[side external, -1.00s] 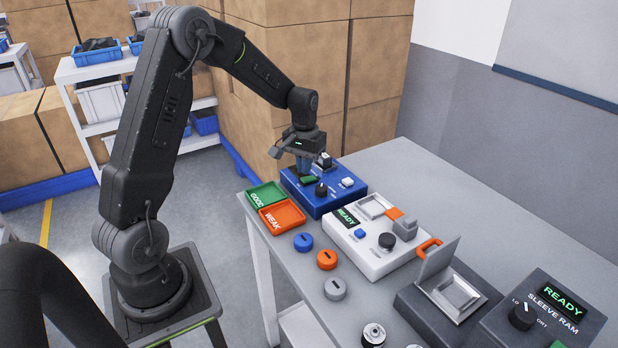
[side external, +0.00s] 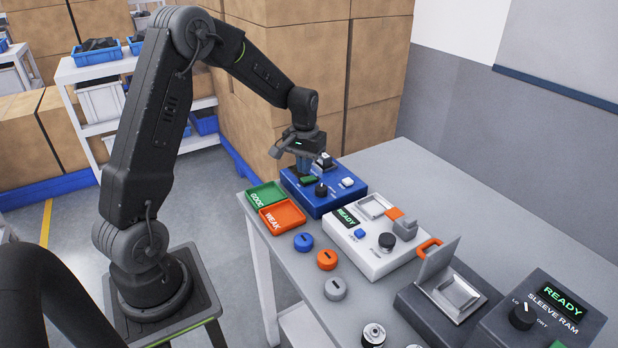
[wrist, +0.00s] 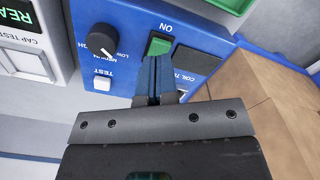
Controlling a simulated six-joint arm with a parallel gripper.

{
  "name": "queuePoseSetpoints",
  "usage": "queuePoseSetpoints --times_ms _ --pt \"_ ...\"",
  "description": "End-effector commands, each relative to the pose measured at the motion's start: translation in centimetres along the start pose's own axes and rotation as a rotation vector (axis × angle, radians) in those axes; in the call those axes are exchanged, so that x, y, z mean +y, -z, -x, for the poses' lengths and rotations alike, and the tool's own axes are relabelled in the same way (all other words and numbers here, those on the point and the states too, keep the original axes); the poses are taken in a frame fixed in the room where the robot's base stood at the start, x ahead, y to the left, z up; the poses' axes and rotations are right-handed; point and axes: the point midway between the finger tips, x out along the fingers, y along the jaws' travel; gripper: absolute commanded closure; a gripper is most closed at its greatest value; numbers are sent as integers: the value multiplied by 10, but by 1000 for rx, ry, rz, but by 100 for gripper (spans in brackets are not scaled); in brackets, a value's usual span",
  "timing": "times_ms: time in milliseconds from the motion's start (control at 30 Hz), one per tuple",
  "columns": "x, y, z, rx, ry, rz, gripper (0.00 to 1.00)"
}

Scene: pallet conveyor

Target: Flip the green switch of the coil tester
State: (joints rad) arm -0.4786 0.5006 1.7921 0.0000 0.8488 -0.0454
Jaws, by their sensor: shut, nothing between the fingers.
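The coil tester is a blue box (side external: 320,203) at the far end of the table in the side view, and its blue panel also fills much of the wrist view (wrist: 120,62). Its green switch (wrist: 160,44), marked ON, shows just beyond my fingertips in the wrist view; in the side view the green switch (side external: 309,179) sits beside the fingers. My gripper (side external: 303,171) points down over the tester, shut and empty. In the wrist view the shut fingers (wrist: 155,62) overlap the near edge of the switch; I cannot tell whether they touch it.
The tester also carries a black knob (side external: 321,190) and a white TEST button (side external: 347,182). A white cap tester (side external: 372,262) stands beside it. Green (side external: 251,197) and orange (side external: 268,222) trays lie at the table edge. Cardboard boxes (side external: 379,60) stand behind.

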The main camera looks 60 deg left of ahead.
Motion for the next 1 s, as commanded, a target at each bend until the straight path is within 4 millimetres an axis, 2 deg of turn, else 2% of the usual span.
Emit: queuePoseSetpoints --times_ms 1000 --pt "0 0 -9 -1 0 0 100"
